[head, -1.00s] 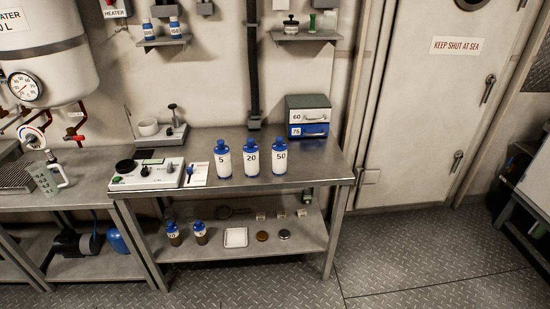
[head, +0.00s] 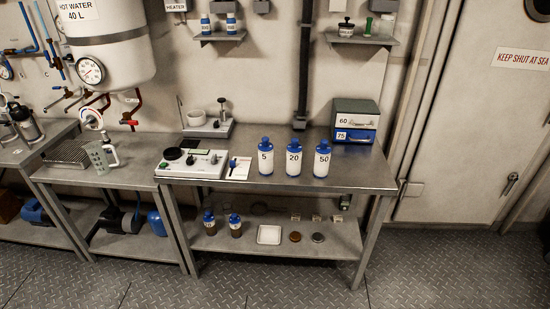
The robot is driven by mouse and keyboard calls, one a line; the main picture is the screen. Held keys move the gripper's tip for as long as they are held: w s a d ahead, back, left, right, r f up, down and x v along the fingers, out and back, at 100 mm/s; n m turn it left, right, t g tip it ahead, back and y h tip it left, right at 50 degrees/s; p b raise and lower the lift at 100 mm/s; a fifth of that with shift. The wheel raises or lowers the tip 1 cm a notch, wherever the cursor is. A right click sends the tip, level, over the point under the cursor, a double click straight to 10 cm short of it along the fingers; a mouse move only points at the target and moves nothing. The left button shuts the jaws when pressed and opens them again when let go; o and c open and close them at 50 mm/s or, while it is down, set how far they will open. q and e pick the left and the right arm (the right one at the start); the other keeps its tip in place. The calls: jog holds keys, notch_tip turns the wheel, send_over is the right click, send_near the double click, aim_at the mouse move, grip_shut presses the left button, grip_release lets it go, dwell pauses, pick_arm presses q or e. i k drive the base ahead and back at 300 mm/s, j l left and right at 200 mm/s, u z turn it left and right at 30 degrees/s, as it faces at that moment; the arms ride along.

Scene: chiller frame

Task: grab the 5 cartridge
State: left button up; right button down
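The three stand apart from each other. Neither of my grippers shows in the head view.
A control box (head: 193,163) and a small card sit left of the cartridges. Drawers marked 60 and 75 (head: 355,122) stand at the back right. The bench's right front is clear. The lower shelf (head: 335,243) holds jars and a white tray (head: 270,235). Open floor lies in front.

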aim_at(266, 149)
jog(key=z, duration=0.8)
jog(key=j+z, duration=0.7)
jog(key=j, duration=0.2)
jog(key=j+z, duration=0.4)
jog(key=k+j+z, duration=0.2)
jog(key=j+z, duration=0.15)
jog(key=k+j+z, duration=0.2)
jog(key=j+z, duration=0.15)
jog(key=j, duration=0.15)
